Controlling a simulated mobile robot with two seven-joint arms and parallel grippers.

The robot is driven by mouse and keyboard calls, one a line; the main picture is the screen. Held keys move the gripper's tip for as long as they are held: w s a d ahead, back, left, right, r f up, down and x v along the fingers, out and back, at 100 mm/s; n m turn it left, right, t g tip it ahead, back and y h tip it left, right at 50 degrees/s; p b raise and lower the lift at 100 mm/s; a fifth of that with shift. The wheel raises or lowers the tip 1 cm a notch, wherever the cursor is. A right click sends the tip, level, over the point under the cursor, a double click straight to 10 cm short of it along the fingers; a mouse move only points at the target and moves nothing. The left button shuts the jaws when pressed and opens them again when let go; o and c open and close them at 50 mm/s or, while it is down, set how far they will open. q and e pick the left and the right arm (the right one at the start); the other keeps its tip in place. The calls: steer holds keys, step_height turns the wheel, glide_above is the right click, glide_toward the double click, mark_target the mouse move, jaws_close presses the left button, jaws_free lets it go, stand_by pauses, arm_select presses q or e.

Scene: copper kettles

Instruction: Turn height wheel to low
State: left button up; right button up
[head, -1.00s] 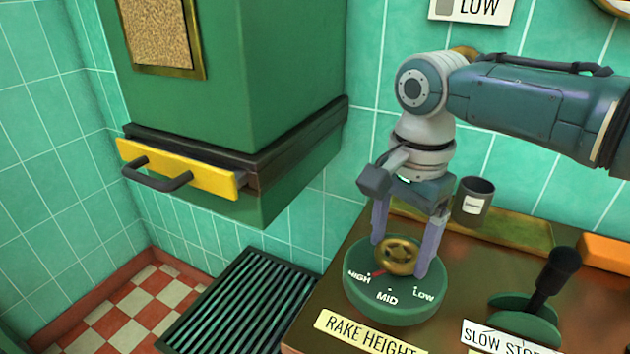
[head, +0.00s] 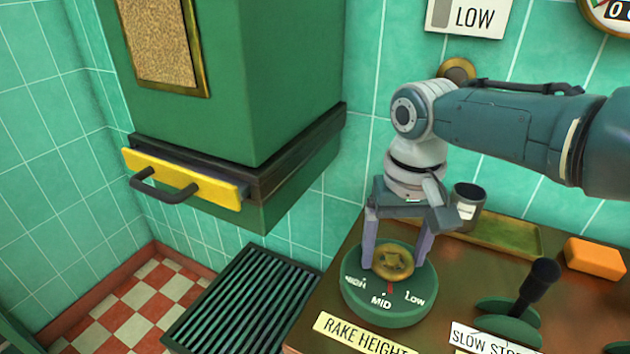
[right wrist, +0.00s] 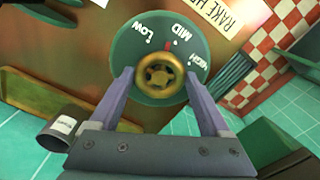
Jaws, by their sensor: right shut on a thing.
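The height wheel (head: 392,262) is a small brass wheel on a round green dial base (head: 388,312) marked HIGH, MID and LOW. Its red pointer (head: 390,289) is at about MID. My right gripper (head: 395,262) reaches down from above and is shut on the wheel, one finger on each side. In the right wrist view the brass wheel (right wrist: 160,75) sits between the two purple fingers, and the red mark (right wrist: 169,45) is near MID. A RAKE HEIGHT label (head: 362,335) lies in front of the dial. My left gripper is not in view.
A black lever (head: 541,285) on a green base stands right of the dial, by a SLOW label. Behind are a dark cup (head: 468,205), a brass tray (head: 507,237) and an orange block (head: 594,258). A green cabinet with a yellow handled drawer (head: 185,180) is left.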

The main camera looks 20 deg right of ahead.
mark_target(393, 259)
steer(key=n, duration=0.3)
steer(key=shift+n, duration=2.3)
steer(key=o, duration=1.2)
step_height(393, 259, up, 10)
steer(key=p, duration=0.4)
